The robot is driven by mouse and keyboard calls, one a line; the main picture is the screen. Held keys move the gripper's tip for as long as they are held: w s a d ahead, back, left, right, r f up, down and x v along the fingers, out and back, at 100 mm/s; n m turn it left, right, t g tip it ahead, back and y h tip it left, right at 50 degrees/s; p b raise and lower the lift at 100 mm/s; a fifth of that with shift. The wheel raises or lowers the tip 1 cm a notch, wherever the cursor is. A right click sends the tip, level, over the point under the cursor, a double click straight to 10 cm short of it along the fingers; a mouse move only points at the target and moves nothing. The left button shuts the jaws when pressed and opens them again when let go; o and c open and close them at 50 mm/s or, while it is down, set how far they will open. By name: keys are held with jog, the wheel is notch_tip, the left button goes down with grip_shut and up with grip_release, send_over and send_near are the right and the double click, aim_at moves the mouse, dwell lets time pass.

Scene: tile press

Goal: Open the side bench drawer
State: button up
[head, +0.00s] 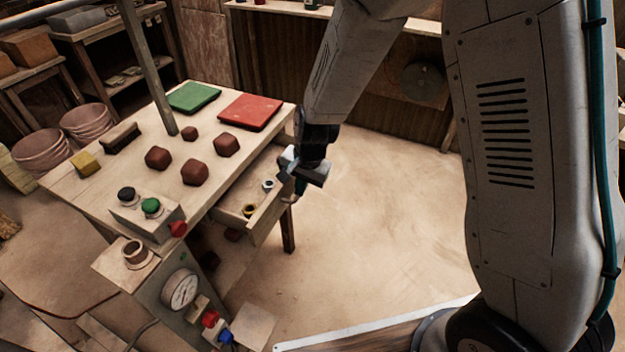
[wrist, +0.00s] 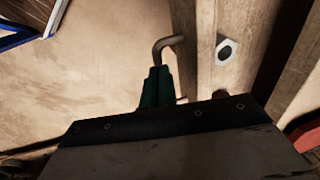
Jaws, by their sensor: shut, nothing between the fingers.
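The side bench drawer (head: 267,214) stands pulled out from the right side of the wooden bench (head: 77,187). Small ring-shaped items lie inside it. In the wrist view the drawer's wooden front (wrist: 206,35) runs up the picture, with a bent metal handle (wrist: 166,44) on its left face. My gripper (head: 297,190) is at the outer face of the drawer. In the wrist view its dark green fingers (wrist: 156,88) are shut and empty, just below the bend of the handle. Whether they touch the handle I cannot tell.
Dark red lumps (head: 195,172), a green tile (head: 194,97) and a red tile (head: 250,112) lie on the bench top. A button box (head: 146,217) and a gauge (head: 180,289) are at its near end. The floor right of the drawer is clear.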

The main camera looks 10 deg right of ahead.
jog(key=shift+s+d+f, duration=0.45)
jog(key=shift+s+d, duration=0.05)
jog(key=shift+d, duration=0.25)
jog(key=shift+w+d, duration=0.15)
jog(key=shift+d, duration=0.1)
jog(key=shift+r, duration=0.1)
jog(key=shift+s+d+r, duration=0.1)
jog(key=shift+d+r, duration=0.05)
jog(key=shift+r, duration=1.35)
jog(key=shift+s+d+r, duration=0.1)
jog(key=shift+d+r, duration=0.1)
jog(key=shift+r, duration=1.3)
jog(key=shift+s+d+r, duration=0.1)
jog(key=shift+d+r, duration=0.05)
jog(key=shift+r, duration=1.35)
jog(key=shift+r, duration=0.1)
jog(key=r, duration=0.5)
jog(key=s+d+r, duration=0.1)
jog(key=r, duration=0.1)
jog(key=shift+r, duration=0.25)
